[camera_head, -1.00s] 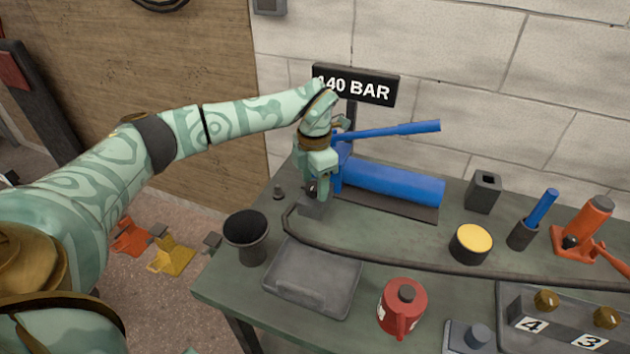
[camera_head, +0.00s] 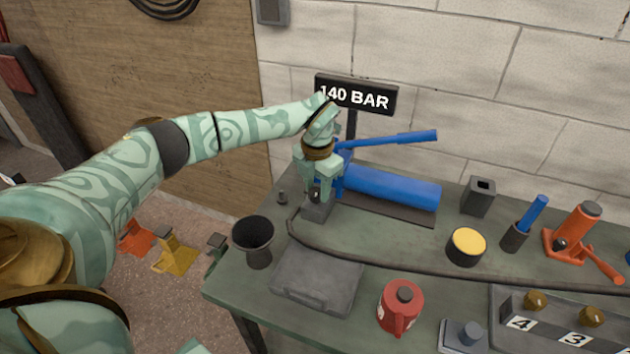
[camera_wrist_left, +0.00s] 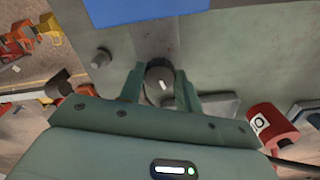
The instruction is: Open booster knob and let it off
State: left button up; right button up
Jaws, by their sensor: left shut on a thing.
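The booster is a blue pump with a long blue cylinder (camera_head: 393,188) and a blue lever (camera_head: 390,139), at the back of the bench. A small dark round knob (camera_wrist_left: 159,80) with a white mark sits at its near left end. My left gripper (camera_head: 316,194) points down over it. In the left wrist view the fingers (camera_wrist_left: 160,90) stand on either side of the knob and are shut on it. In the head view the fingers mostly hide the knob. A "140 BAR" sign (camera_head: 368,98) stands behind. My right gripper is not in view.
A black hose (camera_head: 400,258) crosses the bench. A yellow-topped tin (camera_head: 467,246) and an orange jack (camera_head: 573,235) are to the right.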

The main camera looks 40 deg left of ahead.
pick_arm(q)
jog(key=n+p, duration=0.2)
jog(key=n, duration=0.1)
jog(key=shift+r+p, duration=0.3)
jog(key=shift+r, duration=0.05)
jog(key=n+p, duration=0.3)
jog(key=n, duration=0.1)
jog(key=shift+a+p, duration=0.1)
jog(key=shift+p, duration=0.2)
jog(key=n+p, duration=0.2)
jog(key=n, duration=0.1)
jog(key=shift+f+n, duration=0.15)
jog(key=shift+n, duration=0.25)
jog(key=shift+f+n+p, duration=0.1)
jog(key=shift+n+p, duration=0.7)
jog(key=shift+n, duration=0.3)
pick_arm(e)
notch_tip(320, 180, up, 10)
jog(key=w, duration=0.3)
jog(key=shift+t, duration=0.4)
pick_arm(q)
jog(key=shift+a, duration=0.1)
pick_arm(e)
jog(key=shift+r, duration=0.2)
pick_arm(q)
jog(key=o, duration=1)
jog(key=shift+c, duration=0.2)
